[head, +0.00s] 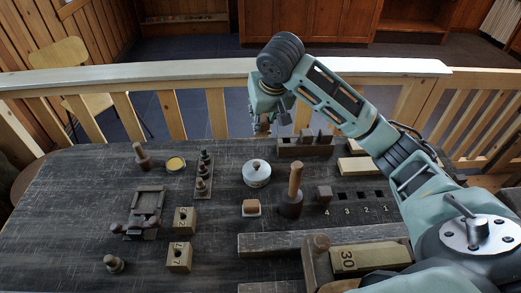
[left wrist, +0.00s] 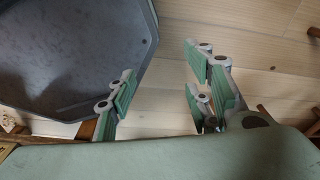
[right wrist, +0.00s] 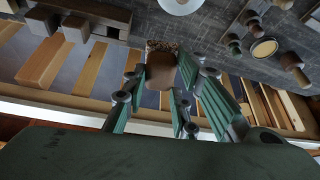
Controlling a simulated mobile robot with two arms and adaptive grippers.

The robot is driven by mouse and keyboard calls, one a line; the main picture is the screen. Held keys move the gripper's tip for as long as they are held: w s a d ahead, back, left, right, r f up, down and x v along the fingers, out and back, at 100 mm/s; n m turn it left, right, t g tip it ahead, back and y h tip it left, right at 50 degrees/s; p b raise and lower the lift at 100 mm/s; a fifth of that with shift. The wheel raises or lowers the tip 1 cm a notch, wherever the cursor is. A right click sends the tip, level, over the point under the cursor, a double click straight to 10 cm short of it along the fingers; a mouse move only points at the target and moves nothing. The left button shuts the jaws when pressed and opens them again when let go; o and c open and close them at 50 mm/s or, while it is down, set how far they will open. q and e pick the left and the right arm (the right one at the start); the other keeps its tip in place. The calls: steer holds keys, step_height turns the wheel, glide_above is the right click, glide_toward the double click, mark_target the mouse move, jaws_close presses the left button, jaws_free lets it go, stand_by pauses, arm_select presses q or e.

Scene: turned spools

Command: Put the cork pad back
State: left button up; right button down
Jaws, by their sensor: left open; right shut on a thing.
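My right gripper (head: 263,121) hangs above the far edge of the dark table, behind the lidded pot. It is shut on a small brown block with a speckled, cork-like end, which I take for the cork pad (right wrist: 161,68). The right wrist view shows it between the fingers of the right gripper (right wrist: 163,82), which hide part of its sides. It is held clear of the table. My left gripper (left wrist: 160,82) is open and empty in the left wrist view, over a pale plank floor; it is out of the head view.
A slotted wooden rack (head: 305,150) holding blocks stands at the back edge. A pale railing (head: 180,72) runs behind the table.

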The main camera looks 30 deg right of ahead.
steer(key=w+d+f+m+b, duration=0.1)
steer(key=d+f, duration=0.2)
steer(key=d, duration=0.3)
steer(key=w+d+f+m, duration=0.1)
steer(key=w+d+f, duration=0.1)
steer(key=d, duration=0.4)
steer(key=shift+h, duration=0.4)
steer(key=w+a+f, duration=0.1)
steer(key=a+f, duration=0.1)
steer(key=a, duration=0.1)
steer(key=w+a+f+p, duration=0.1)
steer(key=a+f, duration=0.1)
steer(key=a, duration=0.1)
steer(key=w+a+f+p, duration=0.1)
steer(key=w+a+f, duration=0.1)
steer(key=a, duration=0.2)
steer(key=shift+f, duration=0.35)
steer(key=shift+w+a+f, duration=0.1)
steer(key=shift+w+f, duration=0.05)
step_height(320, 180, down, 3)
steer(key=shift+f+p, duration=0.15)
steer(key=shift+p, duration=0.2)
arm_select(q)
steer(key=shift+s+d+r, duration=0.1)
steer(key=shift+s+r, duration=0.35)
steer(key=shift+s, duration=0.05)
arm_select(e)
steer(key=shift+f, duration=0.35)
steer(key=shift+f, duration=0.1)
